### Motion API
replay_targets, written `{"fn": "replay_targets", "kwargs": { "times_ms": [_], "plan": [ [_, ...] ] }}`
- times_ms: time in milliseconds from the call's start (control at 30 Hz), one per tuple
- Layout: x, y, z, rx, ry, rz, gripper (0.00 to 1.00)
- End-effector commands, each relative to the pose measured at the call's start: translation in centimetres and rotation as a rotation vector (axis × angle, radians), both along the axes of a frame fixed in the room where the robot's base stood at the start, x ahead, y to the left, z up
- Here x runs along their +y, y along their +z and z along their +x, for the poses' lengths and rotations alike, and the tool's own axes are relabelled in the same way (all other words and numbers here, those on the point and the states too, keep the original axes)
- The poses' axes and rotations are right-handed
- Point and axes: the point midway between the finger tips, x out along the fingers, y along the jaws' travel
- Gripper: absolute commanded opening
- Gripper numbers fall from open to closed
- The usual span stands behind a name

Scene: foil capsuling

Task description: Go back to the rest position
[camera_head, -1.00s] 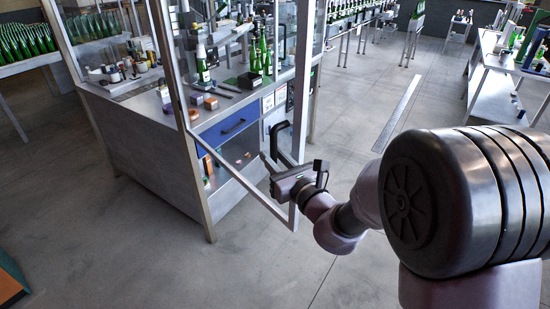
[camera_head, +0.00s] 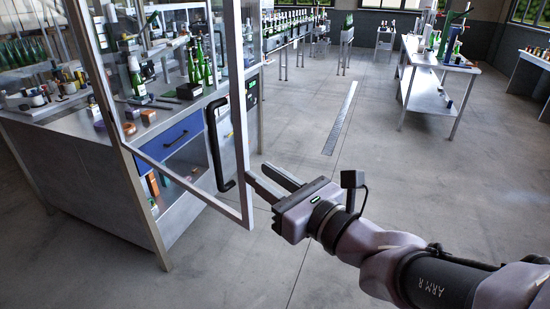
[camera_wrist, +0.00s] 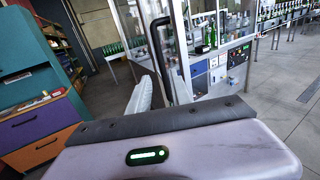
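My gripper (camera_head: 256,172) is in the middle of the head view, right of a glass door's metal frame (camera_head: 243,130). Its two fingers are apart with a gap between them, and nothing shows in the gap. The door's black handle (camera_head: 217,145) stands just left of the fingers in the head view, apart from them as far as I can tell. In the wrist view the handle (camera_wrist: 160,55) rises beyond my gripper, near one pale finger (camera_wrist: 140,95). The other finger is not clear there.
The glass-walled workstation (camera_head: 70,150) with bottles and a blue drawer (camera_head: 168,136) stands at left. A bottle conveyor (camera_head: 290,35) and a side table (camera_head: 430,62) are farther back. A teal and purple cabinet (camera_wrist: 35,90) shows in the wrist view. The floor (camera_head: 400,180) at right is open.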

Motion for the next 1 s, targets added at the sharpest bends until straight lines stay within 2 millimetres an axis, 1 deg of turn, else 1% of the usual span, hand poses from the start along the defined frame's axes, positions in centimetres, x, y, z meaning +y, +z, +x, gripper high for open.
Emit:
{"fn": "replay_targets", "kwargs": {
  "times_ms": [300,367,433,467,500,533,567,600,633,667,700,800,900,1000],
  "plan": [
    [-0.1,0.1,-0.3,0.0,0.003,-0.004,0.25],
    [0.5,0.0,-1.1,-0.018,0.037,-0.05,0.25],
    [2.3,-0.7,-3.9,-0.079,0.15,-0.215,0.25],
    [3.1,-1.4,-5.6,-0.121,0.219,-0.325,0.25],
    [3.8,-2.8,-8.2,-0.189,0.323,-0.5,0.25],
    [3.8,-4.2,-10.2,-0.245,0.403,-0.646,0.25],
    [3.4,-5.6,-12.0,-0.301,0.481,-0.797,0.25],
    [2.2,-7.4,-14.0,-0.375,0.577,-0.996,0.25],
    [0.9,-8.7,-15.1,-0.427,0.642,-1.141,0.25],
    [-0.6,-9.7,-16.0,-0.475,0.702,-1.283,0.25],
    [-2.8,-10.7,-16.7,-0.53,0.773,-1.454,0.25],
    [-7.7,-11.7,-17.5,-0.624,0.902,-1.795,0.25],
    [-10.6,-11.6,-17.6,-0.663,0.971,-1.979,0.25],
    [-11.4,-11.5,-17.6,-0.672,0.994,-2.033,0.25]
  ]
}}
